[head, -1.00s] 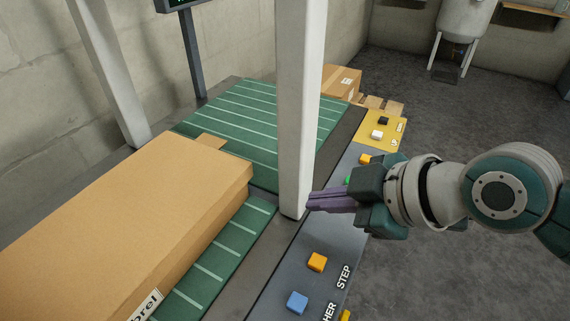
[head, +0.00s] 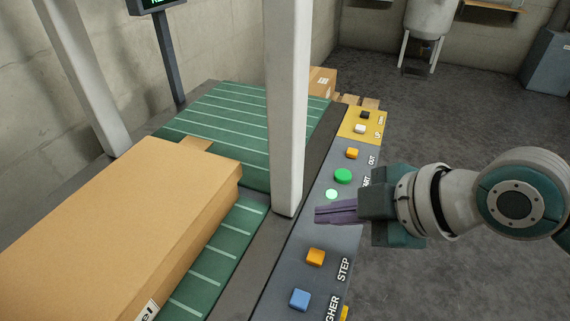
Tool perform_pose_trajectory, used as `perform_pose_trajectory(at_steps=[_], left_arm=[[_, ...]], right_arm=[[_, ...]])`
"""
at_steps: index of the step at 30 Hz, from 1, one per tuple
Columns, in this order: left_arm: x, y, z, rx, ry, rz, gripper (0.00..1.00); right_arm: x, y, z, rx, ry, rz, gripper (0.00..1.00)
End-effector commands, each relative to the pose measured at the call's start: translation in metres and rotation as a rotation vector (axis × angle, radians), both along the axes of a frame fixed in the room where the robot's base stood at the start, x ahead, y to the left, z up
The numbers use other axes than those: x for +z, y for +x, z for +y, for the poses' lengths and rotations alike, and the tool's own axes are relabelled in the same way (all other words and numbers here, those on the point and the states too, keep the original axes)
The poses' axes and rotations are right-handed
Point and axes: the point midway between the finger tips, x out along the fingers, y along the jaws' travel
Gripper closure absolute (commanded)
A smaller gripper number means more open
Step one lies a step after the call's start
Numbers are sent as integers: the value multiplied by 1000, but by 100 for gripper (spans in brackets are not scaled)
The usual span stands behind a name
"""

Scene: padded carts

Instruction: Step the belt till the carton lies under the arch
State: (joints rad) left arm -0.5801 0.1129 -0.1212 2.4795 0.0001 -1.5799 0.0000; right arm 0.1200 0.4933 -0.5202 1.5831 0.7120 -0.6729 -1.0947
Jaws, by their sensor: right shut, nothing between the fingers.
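The large brown carton (head: 110,225) lies on the green belt (head: 240,113) at the left, its near end cut off by the picture's edge. The arch shows as two pale posts: the near post (head: 287,110) at the belt's right edge and the far post (head: 82,80) at its left. The arch's top is out of view. The orange STEP button (head: 315,257) is on the grey panel (head: 270,285). My right gripper (head: 318,214) is shut and empty, above the panel beyond the STEP button and apart from it. My left gripper is not in view.
Other panel buttons include a blue one (head: 300,300), a green one (head: 343,176) and an orange OUT button (head: 352,153). A yellow plate (head: 364,125) carries a black and a white switch. The near post stands close to my right fingers.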

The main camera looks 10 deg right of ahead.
Motion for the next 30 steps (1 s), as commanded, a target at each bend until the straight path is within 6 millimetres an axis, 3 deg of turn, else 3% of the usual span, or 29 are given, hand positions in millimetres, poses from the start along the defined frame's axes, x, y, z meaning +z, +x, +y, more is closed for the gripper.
perform_pose_trajectory(at_steps=[1,6,13,30], left_arm=[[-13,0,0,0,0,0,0],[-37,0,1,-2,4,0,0],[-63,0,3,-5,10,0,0],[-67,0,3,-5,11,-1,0]], right_arm=[[-13,0,0,-1,1,2,100],[-39,0,0,-1,1,1,100],[-66,0,0,0,-1,0,100],[-71,0,0,0,0,0,100]])
